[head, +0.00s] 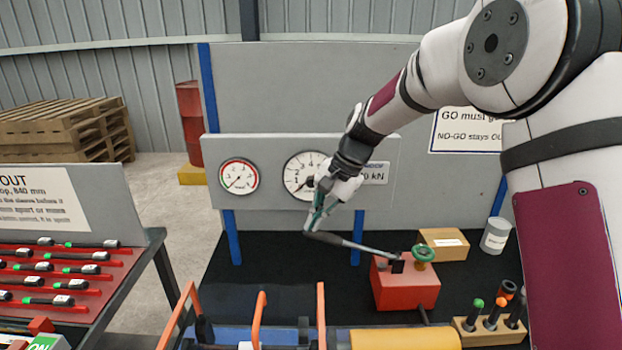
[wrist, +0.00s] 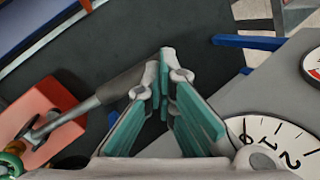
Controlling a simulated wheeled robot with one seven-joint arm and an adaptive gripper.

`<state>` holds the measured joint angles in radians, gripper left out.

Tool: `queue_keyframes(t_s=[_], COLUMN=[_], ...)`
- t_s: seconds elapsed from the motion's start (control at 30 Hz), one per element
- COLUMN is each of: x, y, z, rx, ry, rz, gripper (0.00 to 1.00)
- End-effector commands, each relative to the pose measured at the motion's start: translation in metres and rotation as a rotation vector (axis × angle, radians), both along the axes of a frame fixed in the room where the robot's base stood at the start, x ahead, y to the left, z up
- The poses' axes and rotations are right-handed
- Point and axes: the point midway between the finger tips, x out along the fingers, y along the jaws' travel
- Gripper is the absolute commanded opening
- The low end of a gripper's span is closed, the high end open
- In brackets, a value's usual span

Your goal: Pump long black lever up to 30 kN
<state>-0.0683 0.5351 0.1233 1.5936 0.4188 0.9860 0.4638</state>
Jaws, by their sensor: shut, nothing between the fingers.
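The red pump box (head: 405,288) stands on the black bench top. Its long lever (head: 352,244) slopes out to the left and ends in a dark grip (head: 325,238). My gripper (head: 314,226) is shut and empty at the grip end of the lever. In the wrist view my closed fingertips (wrist: 166,56) are beside the end of the black grip (wrist: 130,86); whether they touch it I cannot tell. The large white gauge (head: 296,170) is behind my gripper, which hides part of its dial. Its reading is not clear. The pump box also shows in the wrist view (wrist: 50,97).
A smaller red-and-green gauge (head: 239,176) is on the same grey panel (head: 270,150). A green knob (head: 424,252) tops the pump box. A cardboard box (head: 444,243) and a grey can (head: 495,235) stand behind it. Orange hoops (head: 259,318) and a yellow cylinder (head: 405,340) are in front.

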Motion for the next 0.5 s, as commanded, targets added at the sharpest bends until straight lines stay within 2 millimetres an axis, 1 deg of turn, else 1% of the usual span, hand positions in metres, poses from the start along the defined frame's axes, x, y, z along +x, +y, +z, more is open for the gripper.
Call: queue_keyframes(t_s=[0.3, 0.5], x=[0.000, 0.000], y=[0.004, 0.005], z=[-0.012, -0.013], rx=[0.000, 0.000], ry=[0.000, 0.000], rz=[0.000, 0.000], gripper=[0.00, 0.00])
